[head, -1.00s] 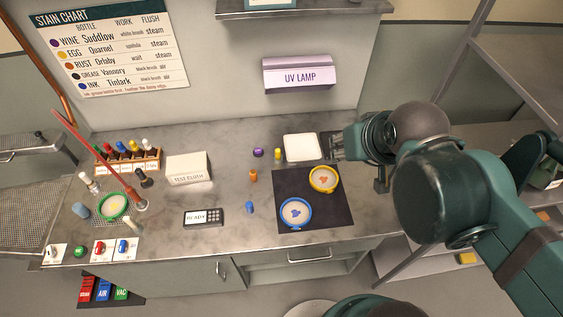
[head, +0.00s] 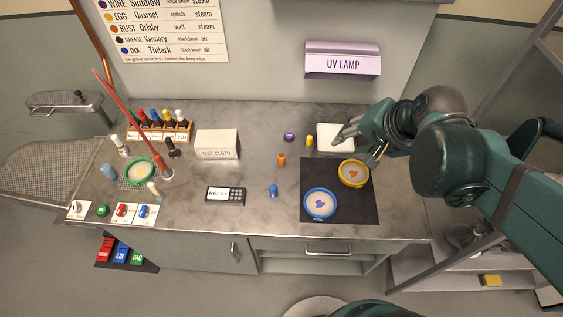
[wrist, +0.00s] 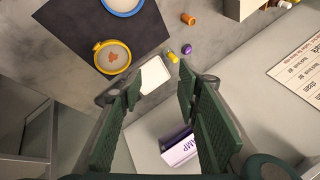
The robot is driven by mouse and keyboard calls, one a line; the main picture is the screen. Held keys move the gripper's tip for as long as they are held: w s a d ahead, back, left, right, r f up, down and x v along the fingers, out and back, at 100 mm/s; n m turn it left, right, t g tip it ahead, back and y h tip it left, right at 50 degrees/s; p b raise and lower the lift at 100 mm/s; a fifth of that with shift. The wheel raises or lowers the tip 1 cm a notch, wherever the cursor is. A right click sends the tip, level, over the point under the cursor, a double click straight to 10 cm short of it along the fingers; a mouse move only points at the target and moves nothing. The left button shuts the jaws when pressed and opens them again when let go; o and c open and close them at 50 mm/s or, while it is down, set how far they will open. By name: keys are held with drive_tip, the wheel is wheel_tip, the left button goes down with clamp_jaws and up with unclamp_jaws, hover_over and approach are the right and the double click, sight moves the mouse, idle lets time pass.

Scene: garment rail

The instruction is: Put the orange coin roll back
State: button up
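The orange coin roll (head: 281,159) stands on the grey counter, left of the dark mat, near a purple roll (head: 289,137) and a yellow roll (head: 310,141). In the wrist view the orange roll (wrist: 187,20) lies near the top, beyond the yellow and purple ones. My gripper (head: 358,150) is above the counter's right part, near the white tray (head: 330,131) and the yellow-rimmed dish (head: 343,180). In the wrist view my gripper (wrist: 158,88) is open with nothing between its fingers. It is well to the right of the orange roll.
A blue roll (head: 273,190) stands near the READY keypad (head: 226,204). A blue-rimmed dish (head: 306,210) is on the dark mat (head: 360,211). A test cloth box (head: 217,151) and a bottle rack (head: 188,133) stand farther left. The UV lamp (head: 342,72) is on the wall.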

drive_tip(key=w+a+f+m+g+y+b, duration=0.1)
drive_tip(key=w+a+f+m+y+b, duration=0.45)
drive_tip(key=f, duration=0.45)
drive_tip(key=m+g+y+b, duration=0.1)
drive_tip(key=m+y+b, duration=0.25)
drive_tip(key=m, duration=0.35)
approach(281, 156)
drive_tip(key=shift+w+a, duration=0.25)
drive_tip(key=shift+w, duration=0.15)
drive_tip(key=shift+w+a+f+m+g+y+b, duration=0.15)
drive_tip(key=shift+f+m+b, duration=0.1)
drive_tip(key=shift+f+m, duration=0.15)
drive_tip(key=shift+s+a+f+m+g+y+b, duration=0.1)
drive_tip(key=shift+a+f+m+y+b, duration=0.1)
drive_tip(key=shift+f+m, duration=0.15)
drive_tip(key=shift+w+a+f+m+g+y+b, duration=0.15)
drive_tip(key=shift+f+m+b, duration=0.15)
drive_tip(key=shift+f, duration=0.15)
drive_tip(key=shift+s, duration=0.1)
drive_tip(key=shift+x, duration=1.25)
drive_tip(key=shift+a, duration=0.1)
drive_tip(key=shift+b+x, duration=1)
drive_tip(key=shift+x, duration=1.5)
drive_tip(key=shift+c, duration=0.3)
